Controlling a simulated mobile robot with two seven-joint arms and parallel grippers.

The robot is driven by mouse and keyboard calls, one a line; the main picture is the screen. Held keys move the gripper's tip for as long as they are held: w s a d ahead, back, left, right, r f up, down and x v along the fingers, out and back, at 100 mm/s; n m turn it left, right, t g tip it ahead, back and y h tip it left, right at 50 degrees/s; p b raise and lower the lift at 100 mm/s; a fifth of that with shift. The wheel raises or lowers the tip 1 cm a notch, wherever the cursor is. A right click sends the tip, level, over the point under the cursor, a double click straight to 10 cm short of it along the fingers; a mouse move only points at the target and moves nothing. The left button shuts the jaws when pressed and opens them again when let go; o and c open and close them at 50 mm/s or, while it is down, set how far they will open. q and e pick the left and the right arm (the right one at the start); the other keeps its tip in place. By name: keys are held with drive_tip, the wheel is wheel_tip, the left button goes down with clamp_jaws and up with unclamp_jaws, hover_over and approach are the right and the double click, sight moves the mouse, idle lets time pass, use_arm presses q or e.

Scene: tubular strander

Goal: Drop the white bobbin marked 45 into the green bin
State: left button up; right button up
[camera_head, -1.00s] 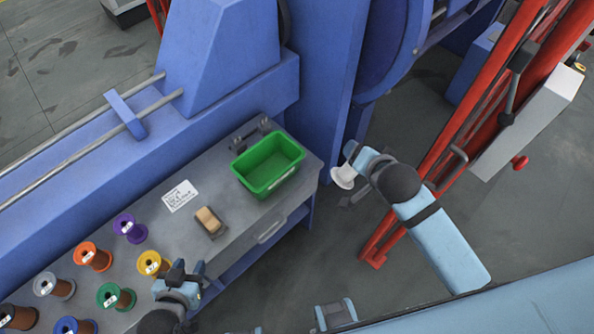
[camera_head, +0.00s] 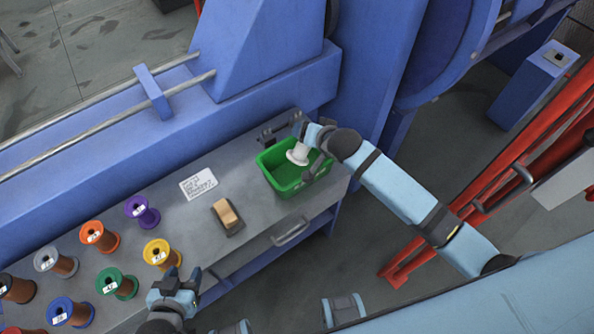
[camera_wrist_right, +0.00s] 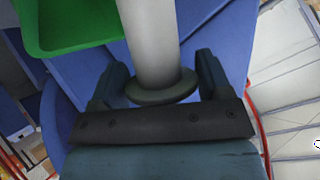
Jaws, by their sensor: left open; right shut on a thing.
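The white bobbin (camera_head: 298,154) is held by my right gripper (camera_head: 306,140), over the green bin (camera_head: 288,188) on the bench. In the right wrist view the bobbin (camera_wrist_right: 152,45) stands between the two fingers of the gripper (camera_wrist_right: 155,85), with its flange close to the palm. The number on the bobbin is not readable. The green bin's rim (camera_wrist_right: 70,45) shows at the upper left of that view. My left gripper (camera_head: 180,285) is open and empty near the front edge of the bench, beside the yellow bobbin.
Several coloured bobbins, such as the yellow one (camera_head: 160,255) and the purple one (camera_head: 142,212), stand on the grey bench (camera_head: 215,160) at left. A tan block (camera_head: 227,215) and a white label card (camera_head: 198,183) lie left of the bin. Blue machine housing (camera_head: 265,50) rises behind.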

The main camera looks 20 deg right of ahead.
wheel_tip(320, 180, down, 4)
drive_tip(key=b, duration=0.3)
drive_tip(key=shift+b, duration=0.3)
drive_tip(key=shift+f+b, duration=0.45)
drive_tip(key=shift+b, duration=0.2)
drive_tip(key=o, duration=1.3)
use_arm(q)
drive_tip(key=shift+n, duration=0.3)
wheel_tip(320, 180, down, 5)
drive_tip(key=shift+w+d+r, duration=0.1)
drive_tip(key=shift+w+r, duration=0.05)
use_arm(e)
drive_tip(key=shift+o, duration=0.6)
use_arm(q)
drive_tip(key=shift+r+p, duration=0.3)
drive_tip(key=shift+p, duration=0.25)
use_arm(e)
drive_tip(key=v, duration=1.4)
drive_tip(key=shift+w, duration=0.1)
